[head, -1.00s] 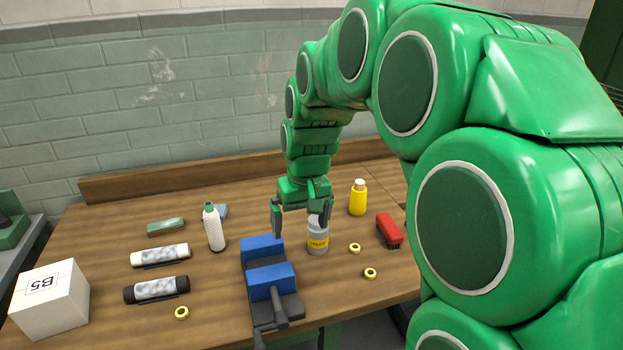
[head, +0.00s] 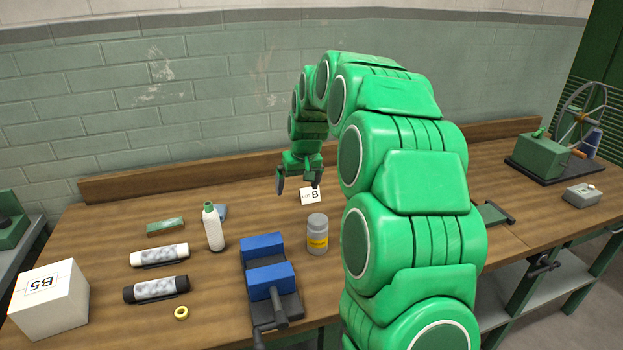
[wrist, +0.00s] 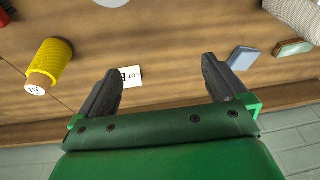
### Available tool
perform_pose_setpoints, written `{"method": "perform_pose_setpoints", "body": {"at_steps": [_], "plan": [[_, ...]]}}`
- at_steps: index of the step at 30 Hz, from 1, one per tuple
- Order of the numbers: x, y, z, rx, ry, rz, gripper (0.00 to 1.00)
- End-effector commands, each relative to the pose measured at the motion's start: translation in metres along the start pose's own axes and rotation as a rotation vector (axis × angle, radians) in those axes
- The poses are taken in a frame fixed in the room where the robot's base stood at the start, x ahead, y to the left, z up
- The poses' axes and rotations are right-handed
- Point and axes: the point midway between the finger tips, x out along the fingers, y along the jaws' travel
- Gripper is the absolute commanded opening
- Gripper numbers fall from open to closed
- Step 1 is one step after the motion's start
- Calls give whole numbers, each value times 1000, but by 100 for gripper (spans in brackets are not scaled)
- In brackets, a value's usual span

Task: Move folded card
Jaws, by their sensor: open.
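The folded card (head: 310,196) is small and white, with "LOT B" lettering. It stands on the wooden table below and slightly right of my gripper (head: 298,185) in the head view. In the wrist view the card (wrist: 132,76) shows beside the left finger, which hides part of its lettering.
A grey jar with a yellow label (head: 317,236) and a blue vise (head: 268,268) stand nearer. A white bottle (head: 213,228) and a blue block (wrist: 243,58) are close by. A wooden backboard (head: 200,175) runs behind.

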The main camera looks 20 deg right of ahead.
Motion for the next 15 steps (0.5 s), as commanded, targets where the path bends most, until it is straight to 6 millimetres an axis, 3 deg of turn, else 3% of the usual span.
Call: {"method": "perform_pose_setpoints", "body": {"at_steps": [15], "plan": [[65, 58, -74, 18, 84, 41, 100]]}}
